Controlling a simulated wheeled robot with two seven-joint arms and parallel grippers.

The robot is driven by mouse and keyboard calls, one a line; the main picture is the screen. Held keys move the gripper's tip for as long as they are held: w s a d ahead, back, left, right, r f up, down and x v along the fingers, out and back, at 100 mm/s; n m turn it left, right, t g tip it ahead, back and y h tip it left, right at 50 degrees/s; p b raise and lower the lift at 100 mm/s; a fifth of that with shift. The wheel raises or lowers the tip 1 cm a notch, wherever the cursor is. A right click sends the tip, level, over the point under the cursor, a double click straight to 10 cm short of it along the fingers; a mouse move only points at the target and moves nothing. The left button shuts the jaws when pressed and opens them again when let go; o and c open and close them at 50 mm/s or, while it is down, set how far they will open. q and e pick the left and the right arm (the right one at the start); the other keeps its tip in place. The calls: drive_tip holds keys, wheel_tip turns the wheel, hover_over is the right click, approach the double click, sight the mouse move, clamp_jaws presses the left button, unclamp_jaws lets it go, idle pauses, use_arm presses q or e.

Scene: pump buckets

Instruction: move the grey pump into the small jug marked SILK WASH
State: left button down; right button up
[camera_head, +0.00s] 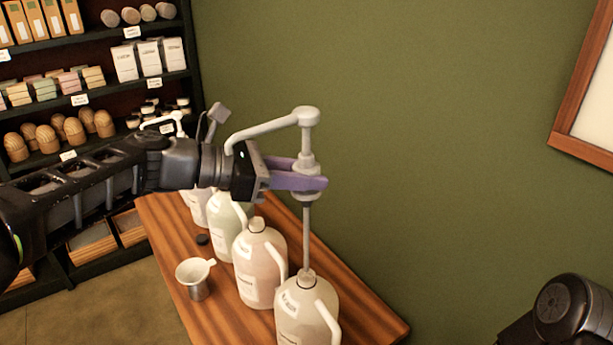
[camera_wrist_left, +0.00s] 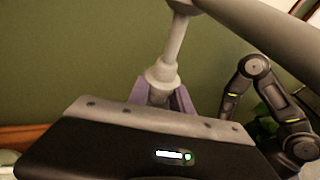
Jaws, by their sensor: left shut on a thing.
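My left gripper (camera_head: 310,182), with purple fingers, is shut on the collar of a grey pump (camera_head: 307,118). The pump is upright, with its spout pointing left and its long tube hanging down. The tube's lower end meets the mouth of the nearest cream jug (camera_head: 292,322); I cannot tell whether it is inside. In the left wrist view the pump (camera_wrist_left: 172,50) rises from between the purple fingers (camera_wrist_left: 160,95). The jug labels are too small to read, so I cannot tell which is SILK WASH. My right gripper is out of view.
A pink jug (camera_head: 258,275), a pale green jug (camera_head: 226,232) and a whitish jug (camera_head: 197,207) stand in a row behind on the wooden table (camera_head: 228,322). A metal cup (camera_head: 194,280) and black cap (camera_head: 202,239) sit left of them. Shelves (camera_head: 100,90) stand behind left.

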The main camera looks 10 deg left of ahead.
use_arm(q)
drive_tip(key=shift+r, duration=0.9)
drive_tip(key=s+a, duration=1.7)
drive_tip(key=shift+s+a+r, duration=0.35)
drive_tip(key=shift+s+r, duration=0.05)
drive_tip(key=shift+r, duration=0.05)
